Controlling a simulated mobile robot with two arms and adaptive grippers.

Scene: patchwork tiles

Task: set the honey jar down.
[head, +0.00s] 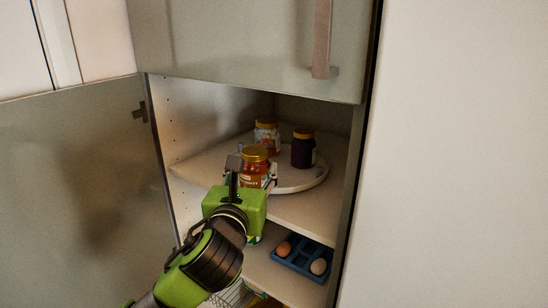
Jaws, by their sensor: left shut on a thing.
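The honey jar (255,168), amber with a gold lid and a pale label, is upright between the fingers of my left gripper (253,177). The gripper is shut on it, and its green body hides the jar's base. The jar shows in front of the left part of a round white tray (299,185) on the upper cabinet shelf. I cannot tell whether its base touches the tray or shelf. My right gripper is not in view.
A gold-lidded jar (266,138) and a dark purple jar (303,149) stand toward the back of the tray. The tray's front right is bare. An open cabinet door (75,180) is at left. Below, a blue egg holder (296,262) holds a brown and a pale egg.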

